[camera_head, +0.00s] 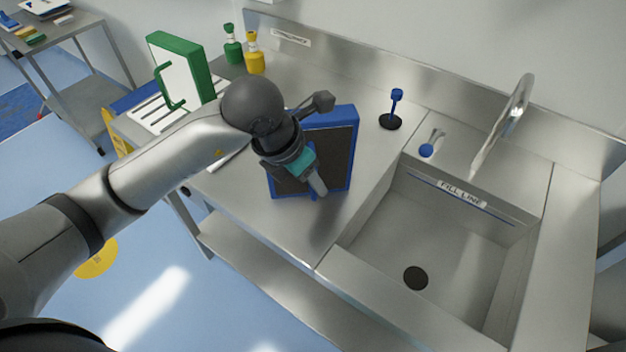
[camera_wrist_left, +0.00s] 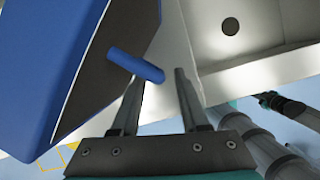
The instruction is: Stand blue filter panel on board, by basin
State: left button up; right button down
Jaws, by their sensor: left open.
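The blue filter panel (camera_head: 350,150), a blue frame with a dark face, stands close to upright on the steel board (camera_head: 240,190), left of the basin (camera_head: 440,240). My left arm covers part of it. My left gripper (camera_head: 320,190) is in front of the panel's dark face, open. In the left wrist view the panel (camera_wrist_left: 40,70) fills the left side. Its blue handle (camera_wrist_left: 135,65) sticks out with its end near the left finger of my gripper (camera_wrist_left: 158,85). I see nothing held between the fingers. Part of my right arm shows at the right; its fingertips are unclear.
A green-framed panel (camera_head: 185,70) stands at the left rear of the board. Green (camera_head: 233,48) and yellow (camera_head: 254,55) bottles are near the wall. The faucet (camera_head: 515,110) rises behind the basin. The board's front strip is clear.

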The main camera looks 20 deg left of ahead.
pick_arm(q)
jog(key=v, duration=1)
jog(key=shift+p, duration=0.45)
jog(key=shift+a+f, duration=0.1)
